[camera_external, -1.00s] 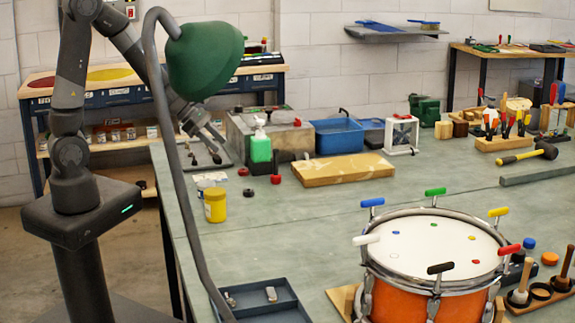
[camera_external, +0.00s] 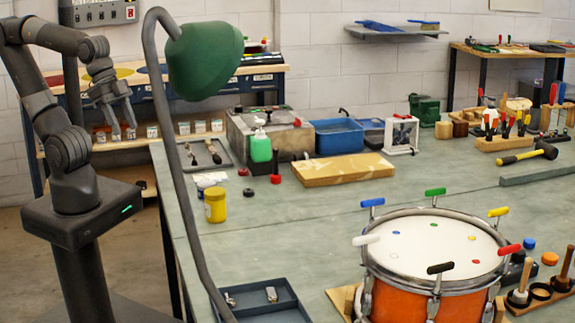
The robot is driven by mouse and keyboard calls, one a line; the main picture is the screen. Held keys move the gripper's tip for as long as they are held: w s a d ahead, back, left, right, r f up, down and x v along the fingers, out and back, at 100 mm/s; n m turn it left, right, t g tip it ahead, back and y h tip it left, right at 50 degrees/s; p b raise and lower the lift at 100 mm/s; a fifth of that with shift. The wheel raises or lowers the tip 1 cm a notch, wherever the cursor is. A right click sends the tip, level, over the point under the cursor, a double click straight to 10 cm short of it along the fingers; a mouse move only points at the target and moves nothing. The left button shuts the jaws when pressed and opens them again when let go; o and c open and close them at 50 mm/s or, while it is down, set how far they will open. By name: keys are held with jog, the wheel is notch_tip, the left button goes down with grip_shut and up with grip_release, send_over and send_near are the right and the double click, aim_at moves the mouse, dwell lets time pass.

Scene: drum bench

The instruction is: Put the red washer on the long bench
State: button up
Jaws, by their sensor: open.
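The green-topped bench runs long across the view; a second bench (camera_external: 152,86) with coloured discs stands against the wall. Which is the long bench I cannot tell. My gripper (camera_external: 124,136) is open, pointing down in front of the wall bench's lower shelf, with nothing seen in it. It is well left of the reddish pieces.
A green lamp (camera_external: 205,60) on a curved stand rises between my arm and the green-topped bench. A yellow jar (camera_external: 215,205), green bottle (camera_external: 261,147), wooden board (camera_external: 342,169), blue tub (camera_external: 338,136) and orange drum (camera_external: 400,298) stand on it. The bench's middle is partly clear.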

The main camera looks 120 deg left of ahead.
jog(key=shift+s+r+m, duration=0.2)
jog(key=shift+s+m, duration=0.05)
jog(key=shift+m, duration=0.15)
jog(key=shift+c, duration=0.8)
